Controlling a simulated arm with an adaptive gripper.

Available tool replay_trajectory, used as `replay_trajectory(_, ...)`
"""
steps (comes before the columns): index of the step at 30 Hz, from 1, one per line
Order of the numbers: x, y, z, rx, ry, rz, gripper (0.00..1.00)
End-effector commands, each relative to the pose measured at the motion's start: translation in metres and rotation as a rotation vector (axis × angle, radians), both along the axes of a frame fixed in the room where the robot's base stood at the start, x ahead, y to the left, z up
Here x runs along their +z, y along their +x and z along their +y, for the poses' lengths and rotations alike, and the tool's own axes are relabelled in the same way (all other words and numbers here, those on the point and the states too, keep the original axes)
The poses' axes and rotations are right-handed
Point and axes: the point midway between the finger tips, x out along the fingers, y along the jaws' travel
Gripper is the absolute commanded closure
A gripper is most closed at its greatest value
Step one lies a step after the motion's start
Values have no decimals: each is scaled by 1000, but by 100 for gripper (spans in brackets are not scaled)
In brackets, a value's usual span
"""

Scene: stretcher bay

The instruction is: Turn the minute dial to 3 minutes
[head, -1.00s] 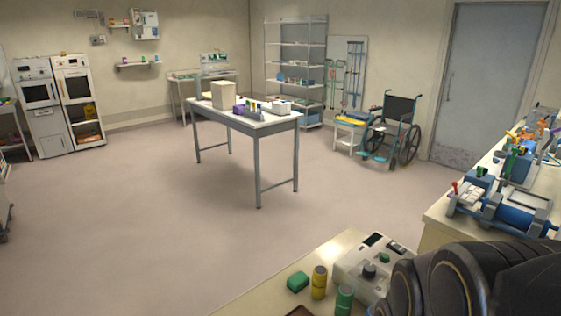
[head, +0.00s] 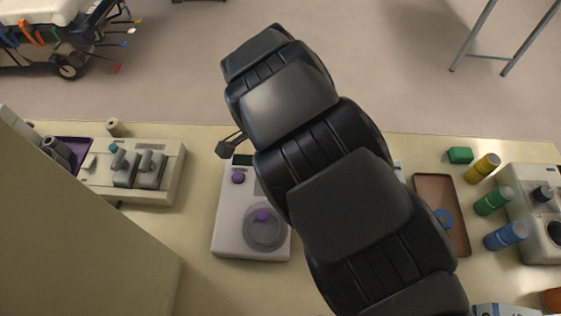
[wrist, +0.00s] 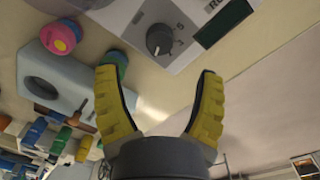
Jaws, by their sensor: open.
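The dial (wrist: 160,40) is a dark grey round knob on a pale device panel (wrist: 205,18) at the top of the wrist view. Small numerals, including a 5, are printed to its right. The knob's exact setting is too small to read surely. A dark green display (wrist: 222,25) lies right of the numerals. My gripper (wrist: 157,73) is open, with its two yellow ribbed fingers spread and empty below the dial in the picture. The fingers look apart from the dial. In the head view the fingers are hidden and my dark arm crosses the counter.
In the head view, a white device (head: 228,215) with purple knobs stands left of my arm, and another (head: 175,190) farther left. A brown tray (head: 430,185), green (head: 492,201), yellow (head: 482,167) and blue (head: 505,236) cylinders and a green block (head: 460,155) lie to the right.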

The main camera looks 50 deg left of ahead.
Motion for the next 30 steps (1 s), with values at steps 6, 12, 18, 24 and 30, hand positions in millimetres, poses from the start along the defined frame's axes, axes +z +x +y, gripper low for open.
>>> replay_trajectory(6, -18, 0, -1, -1, 0, 0, 31)
replay_trajectory(12, -51, -1, -3, -1, -3, 2, 31)
replay_trajectory(18, -75, 0, -4, -1, -2, 0, 31)
replay_trajectory(24, -76, 0, -4, -1, 2, -2, 31)
replay_trajectory(30, -76, 0, -4, -1, 1, -1, 86)
